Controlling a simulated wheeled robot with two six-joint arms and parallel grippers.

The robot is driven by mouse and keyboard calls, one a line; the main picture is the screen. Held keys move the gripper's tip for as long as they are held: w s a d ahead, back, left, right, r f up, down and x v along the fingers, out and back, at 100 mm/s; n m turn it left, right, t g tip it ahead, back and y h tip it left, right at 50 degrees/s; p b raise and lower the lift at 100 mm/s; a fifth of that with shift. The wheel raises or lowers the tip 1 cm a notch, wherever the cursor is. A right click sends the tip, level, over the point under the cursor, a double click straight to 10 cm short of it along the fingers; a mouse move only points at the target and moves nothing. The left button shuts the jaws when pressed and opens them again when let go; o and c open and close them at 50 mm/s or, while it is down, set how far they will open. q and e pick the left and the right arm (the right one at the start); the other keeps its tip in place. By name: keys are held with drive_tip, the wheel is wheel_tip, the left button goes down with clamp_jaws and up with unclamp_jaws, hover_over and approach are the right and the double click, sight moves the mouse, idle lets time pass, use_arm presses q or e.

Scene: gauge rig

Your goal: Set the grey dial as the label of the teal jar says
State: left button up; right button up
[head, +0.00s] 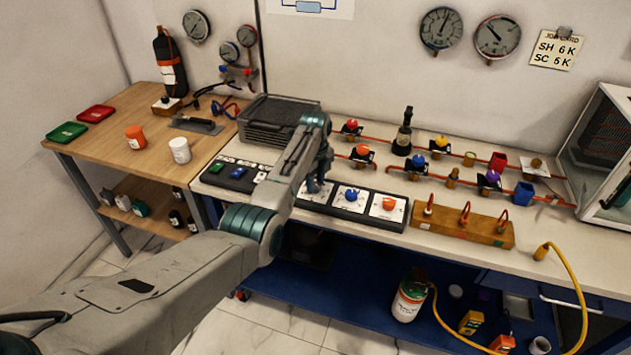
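My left arm reaches in from the lower left. My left gripper (317,186) points down at the leftmost plate of a three-dial panel (370,220). A blue dial (351,194) and an orange dial (389,203) show to the right. A small jar with teal colouring (141,208) stands on the wooden table's lower shelf; its label is too small to read. My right gripper is not in view.
A switch box (239,173) lies left of the panel, with a dark stack of trays (272,121) behind. A wooden block with hooks (463,224) stands right of the panel. Pipes with coloured valve knobs run behind. A job card (557,48) hangs on the wall.

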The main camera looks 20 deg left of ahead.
use_arm(q)
drive_tip(key=c, duration=0.3)
drive_tip(key=shift+r, duration=0.1)
drive_tip(key=shift+r+n+p, duration=0.1)
drive_tip(key=shift+n+p, duration=0.65)
drive_tip(key=shift+n, duration=0.25)
drive_tip(key=n+p, duration=0.1)
drive_tip(key=n, duration=0.1)
drive_tip(key=shift+n, duration=0.3)
drive_tip(key=n+p, duration=0.1)
drive_tip(key=n, duration=0.2)
drive_tip(key=shift+n+p, duration=0.3)
drive_tip(key=shift+n, duration=0.1)
drive_tip(key=n+p, duration=0.1)
drive_tip(key=n, duration=1)
drive_tip(key=shift+p, duration=0.4)
drive_tip(key=shift+n, duration=0.3)
